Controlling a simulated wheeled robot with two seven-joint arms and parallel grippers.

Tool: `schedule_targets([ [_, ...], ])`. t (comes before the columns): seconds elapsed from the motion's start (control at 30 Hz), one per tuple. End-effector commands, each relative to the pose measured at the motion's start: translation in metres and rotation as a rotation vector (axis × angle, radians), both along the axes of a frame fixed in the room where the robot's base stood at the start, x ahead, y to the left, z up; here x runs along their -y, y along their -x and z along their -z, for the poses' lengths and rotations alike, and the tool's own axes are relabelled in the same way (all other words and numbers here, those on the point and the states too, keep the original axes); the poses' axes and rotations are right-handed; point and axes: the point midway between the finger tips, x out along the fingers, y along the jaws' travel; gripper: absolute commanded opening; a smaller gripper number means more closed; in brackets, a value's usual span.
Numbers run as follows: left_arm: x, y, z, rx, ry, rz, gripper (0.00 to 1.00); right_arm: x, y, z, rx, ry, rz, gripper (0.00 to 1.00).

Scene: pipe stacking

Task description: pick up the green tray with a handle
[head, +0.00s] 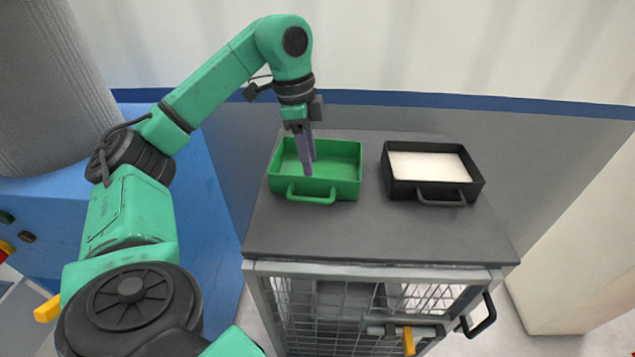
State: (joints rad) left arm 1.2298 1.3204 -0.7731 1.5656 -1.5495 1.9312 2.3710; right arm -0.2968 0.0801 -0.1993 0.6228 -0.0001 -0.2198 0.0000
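The green tray (345,190) sits on the dark grey cart top, left of its middle. It is rectangular and open, looks empty, and has a green handle on its front side. My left gripper (308,168) comes down from above, with its purple fingers pointing down over the left part of the tray. The fingertips appear inside the tray's outline; I cannot tell whether they touch it. The fingers overlap from this angle, so their opening does not show clearly. My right gripper is not in view.
A black tray (398,186) with a white inside and a front handle stands to the right on the same cart top (380,235). The front of the cart top is clear. A wire-mesh cart front with a black handle (482,317) is below. A wall stands behind.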

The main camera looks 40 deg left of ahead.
Motion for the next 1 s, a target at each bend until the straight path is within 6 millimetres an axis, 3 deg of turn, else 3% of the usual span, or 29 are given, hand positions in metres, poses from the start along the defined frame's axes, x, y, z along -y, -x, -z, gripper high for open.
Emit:
schedule_targets([
  [0.37,0.006,-0.003,0.057,-0.001,0.001,-0.001,0.4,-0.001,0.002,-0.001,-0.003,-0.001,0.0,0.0],
  [0.6,0.007,-0.003,0.061,0.001,0.0,0.0,0.4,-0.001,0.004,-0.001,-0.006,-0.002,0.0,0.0],
  [0.7,0.007,-0.003,0.061,0.001,0.0,0.0,0.02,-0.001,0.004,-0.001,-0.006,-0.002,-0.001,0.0],
  [1.0,0.007,-0.003,0.061,0.001,0.0,0.0,0.0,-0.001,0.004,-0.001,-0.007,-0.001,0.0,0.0],
])
